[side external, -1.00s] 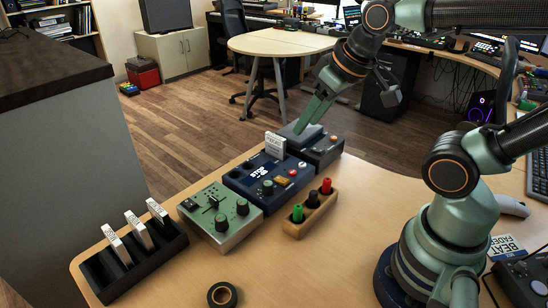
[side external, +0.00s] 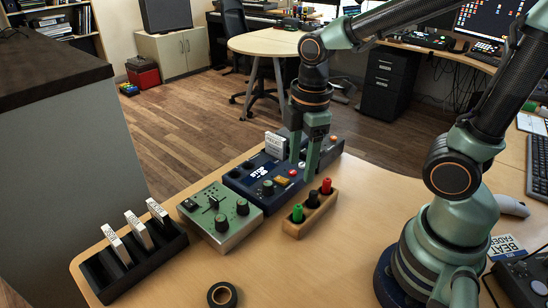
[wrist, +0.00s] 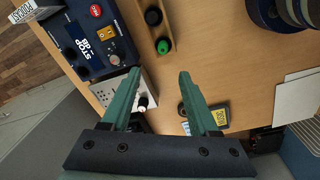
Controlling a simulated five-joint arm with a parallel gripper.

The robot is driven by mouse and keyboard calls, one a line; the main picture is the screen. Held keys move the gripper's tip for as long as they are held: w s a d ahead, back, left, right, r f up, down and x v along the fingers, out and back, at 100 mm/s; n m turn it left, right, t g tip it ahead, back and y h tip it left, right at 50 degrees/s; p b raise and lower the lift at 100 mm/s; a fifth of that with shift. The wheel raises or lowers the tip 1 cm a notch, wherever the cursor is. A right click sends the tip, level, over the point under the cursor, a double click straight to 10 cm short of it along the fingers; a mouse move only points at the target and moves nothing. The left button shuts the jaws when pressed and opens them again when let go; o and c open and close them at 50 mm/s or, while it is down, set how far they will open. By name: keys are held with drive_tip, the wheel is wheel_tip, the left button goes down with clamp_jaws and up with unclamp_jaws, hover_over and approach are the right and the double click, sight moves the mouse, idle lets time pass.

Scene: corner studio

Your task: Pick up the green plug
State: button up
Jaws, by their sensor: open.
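The green plug (side external: 297,213) stands upright in the near-left hole of a small wooden block (side external: 300,231). A black plug (side external: 313,200) and a red plug (side external: 326,187) stand in the same row. In the wrist view, the green plug (wrist: 163,46) shows at the top, near the end of the block, with the black plug (wrist: 153,16) above it. My gripper (side external: 303,170) is open and empty, pointing down above and behind the block. In the wrist view, my gripper's fingertips (wrist: 158,77) are parted, and the green plug lies just beyond them, apart from both.
A blue control box (side external: 268,182) and a green knob box (side external: 220,215) stand left of the block. A black slotted rack (side external: 133,260) holds white cards at the table's left edge. A roll of black tape (side external: 222,295) lies in front.

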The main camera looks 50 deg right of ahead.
drive_tip(key=f+n, duration=0.1)
drive_tip(key=n, duration=0.1)
hover_over(298, 206)
drive_tip(key=shift+g, duration=0.4)
drive_tip(key=f, duration=0.6)
drive_tip(key=shift+s+a+f, duration=0.25)
drive_tip(key=shift+s+f, duration=0.05)
drive_tip(key=shift+f, duration=0.05)
drive_tip(key=shift+w+d+f, duration=0.1)
drive_tip(key=shift+w+f, duration=0.05)
drive_tip(key=shift+f, duration=1.25)
drive_tip(key=shift+w+d+f, duration=0.1)
drive_tip(key=shift+f, duration=1.3)
clamp_jaws()
